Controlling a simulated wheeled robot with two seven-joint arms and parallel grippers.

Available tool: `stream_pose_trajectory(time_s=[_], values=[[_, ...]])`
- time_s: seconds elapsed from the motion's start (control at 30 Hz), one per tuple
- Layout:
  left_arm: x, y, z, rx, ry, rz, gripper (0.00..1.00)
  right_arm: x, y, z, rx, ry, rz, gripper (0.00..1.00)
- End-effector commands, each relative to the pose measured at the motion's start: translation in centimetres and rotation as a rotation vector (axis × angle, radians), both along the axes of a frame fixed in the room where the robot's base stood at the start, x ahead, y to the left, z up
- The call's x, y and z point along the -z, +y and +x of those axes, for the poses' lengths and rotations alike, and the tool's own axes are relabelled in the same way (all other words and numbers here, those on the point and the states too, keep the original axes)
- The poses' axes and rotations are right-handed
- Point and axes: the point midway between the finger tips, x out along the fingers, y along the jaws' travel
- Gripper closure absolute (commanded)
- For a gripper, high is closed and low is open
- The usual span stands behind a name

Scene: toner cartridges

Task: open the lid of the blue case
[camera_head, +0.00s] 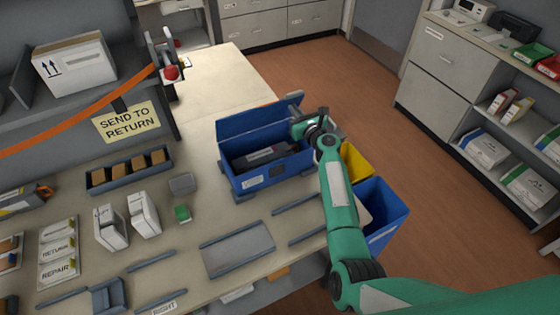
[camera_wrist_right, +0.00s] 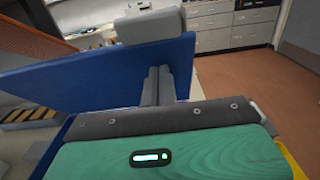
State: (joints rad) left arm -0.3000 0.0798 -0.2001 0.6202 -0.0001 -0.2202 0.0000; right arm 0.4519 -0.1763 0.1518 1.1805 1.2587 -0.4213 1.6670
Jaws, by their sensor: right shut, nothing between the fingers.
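The blue case (camera_head: 278,174) stands on the table in the head view. Its lid (camera_head: 245,121) is raised at the back edge and stands up, so the case is open. A dark cartridge (camera_head: 262,157) lies inside. My right gripper (camera_head: 296,101) is at the right end of the lid, shut with nothing in it. In the right wrist view the closed fingers (camera_wrist_right: 158,85) are beside the lid's blue panel (camera_wrist_right: 95,85), which fills the left. I cannot tell whether they touch it. My left gripper is not in view.
A yellow bin (camera_head: 356,162) and a blue bin (camera_head: 385,210) stand at the table's right edge, by my right arm. A grey tray (camera_head: 237,249) lies in front of the case. A black tray with brown blocks (camera_head: 96,178) is to the left. The table behind the case is clear.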

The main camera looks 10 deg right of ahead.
Motion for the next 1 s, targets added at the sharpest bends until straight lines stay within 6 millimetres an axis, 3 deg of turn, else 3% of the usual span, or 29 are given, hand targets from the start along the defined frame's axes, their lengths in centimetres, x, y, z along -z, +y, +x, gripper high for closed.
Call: stream_pose_trajectory(time_s=[0.37,1.0], values=[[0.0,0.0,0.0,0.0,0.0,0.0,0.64,-0.1,0.1,0.2,0.0,0.0,0.001,1.0],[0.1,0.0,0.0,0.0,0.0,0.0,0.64,-1.6,1.0,2.9,0.0,0.0,0.0,1.0]])
